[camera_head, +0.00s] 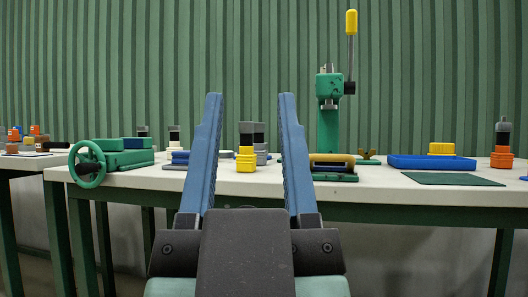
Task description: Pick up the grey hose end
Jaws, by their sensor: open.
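My gripper (250,96) is in the middle of the view, with its two blue fingers wide apart and nothing held between them. Between the fingers, farther off on the table, stand a yellow fitting with a grey top (246,158) and a dark grey piece (260,142) just behind it. Other small grey-topped pieces stand at the back left (143,131) and far right (503,128). I cannot tell which of these, if any, is the grey hose end. No hose coil shows clearly. The gripper's body hides part of the table's front.
The pale table (225,184) carries a green handwheel vise (88,164) at left and a green lever press (329,125) behind right. A blue tray (425,163) and green mat (452,179) lie at right. Another table (28,162) stands at far left.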

